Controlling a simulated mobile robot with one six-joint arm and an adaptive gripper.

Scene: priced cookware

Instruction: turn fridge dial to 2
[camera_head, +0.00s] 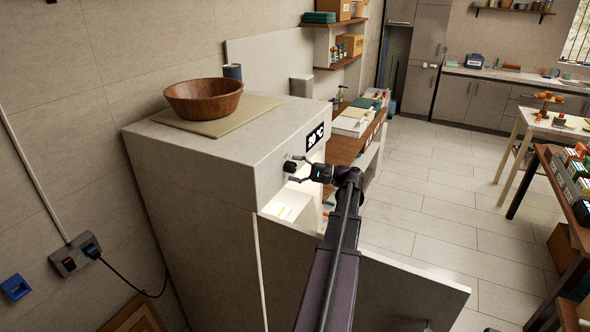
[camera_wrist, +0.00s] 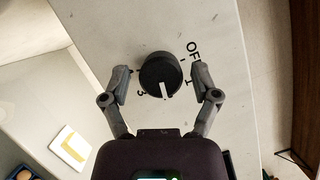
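The fridge (camera_head: 185,200) is a pale box with its door (camera_head: 410,290) standing open. A black round dial (camera_head: 289,166) sits on its front face, left of a black display reading about 20 °C (camera_head: 315,136). In the wrist view the dial (camera_wrist: 158,72) has a white pointer mark pointing down in the picture. "OFF" and "1" print to its right and "3" to its lower left; I see no "2" label. My gripper (camera_head: 298,170) is open, with one finger on each side of the dial. In the wrist view the fingertips (camera_wrist: 161,76) show small gaps from it.
A wooden bowl (camera_head: 204,98) on a board and a dark cup (camera_head: 232,72) stand on the fridge top. A lit interior with a white and yellow item (camera_wrist: 70,147) shows below the dial. A cluttered wooden table (camera_head: 345,148) stands behind.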

